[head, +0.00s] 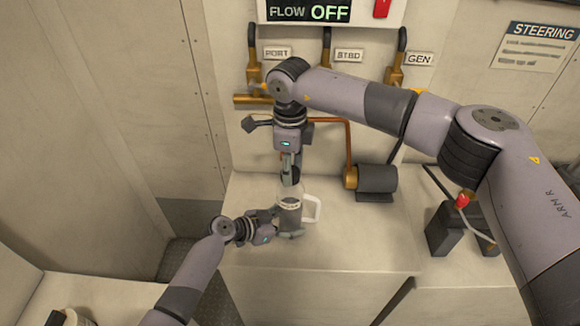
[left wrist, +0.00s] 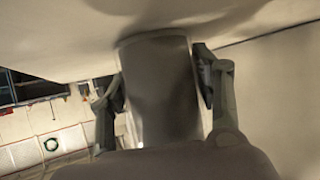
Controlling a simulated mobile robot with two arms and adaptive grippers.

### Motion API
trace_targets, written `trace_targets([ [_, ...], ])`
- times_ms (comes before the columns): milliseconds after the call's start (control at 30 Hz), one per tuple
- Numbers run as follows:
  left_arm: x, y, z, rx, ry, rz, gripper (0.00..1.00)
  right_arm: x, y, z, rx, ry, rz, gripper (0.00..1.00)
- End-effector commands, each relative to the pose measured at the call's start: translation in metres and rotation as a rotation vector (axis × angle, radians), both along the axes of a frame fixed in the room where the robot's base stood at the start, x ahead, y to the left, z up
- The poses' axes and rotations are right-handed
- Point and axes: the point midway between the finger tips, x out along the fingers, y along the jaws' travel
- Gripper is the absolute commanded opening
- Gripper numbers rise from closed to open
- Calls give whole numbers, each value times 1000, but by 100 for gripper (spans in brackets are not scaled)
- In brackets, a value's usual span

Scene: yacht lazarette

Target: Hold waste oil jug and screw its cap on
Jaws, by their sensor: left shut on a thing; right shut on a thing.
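The waste oil jug (head: 289,214), a dark see-through body with a white handle on its right, stands upright on the pale bench top. It also fills the middle of the left wrist view (left wrist: 160,88) as a grey cylinder. My left gripper (head: 284,225) comes in low from the left and is shut around the jug's body, one finger on each side. My right gripper (head: 290,172) points straight down over the jug's top and is shut on the dark cap (head: 290,180). The cap is at the jug's mouth; its seating is too small to tell.
A dark pump (head: 376,180) with a copper pipe stands behind right. Dark boxes with a red knob (head: 462,201) are further right. Valves with brass pipes (head: 254,75) line the back wall. The bench top (head: 350,245) front right is clear.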

Motion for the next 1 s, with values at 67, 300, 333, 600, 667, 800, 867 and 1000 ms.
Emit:
trace_targets([
  [67, 0, -1, 0, -2, 1, 0, 8, 1, 0, -1, 1, -1, -18, 0],
  [300, 0, -1, 0, -2, 1, 0, 8, 1, 0, -1, 1, -1, -21, 38],
  [333, 0, -1, 0, -2, 1, 0, 8, 1, 0, -1, 1, -1, -20, 40],
  [600, 0, 0, 0, -1, 1, 0, 8, 0, 0, 0, 1, 0, -17, 58],
  [667, 0, 0, 0, -1, 1, 0, 8, 0, 0, 0, 1, 0, -16, 59],
  [800, 0, 0, 0, -1, 2, 0, 8, 0, 0, 0, 1, 0, -15, 59],
  [867, 0, 0, 0, -1, 2, 0, 8, 0, 0, 0, 1, 0, -15, 59],
  [1000, 0, 0, 0, -1, 2, 0, 8, 1, 0, 7, 2, -2, -15, 59],
])
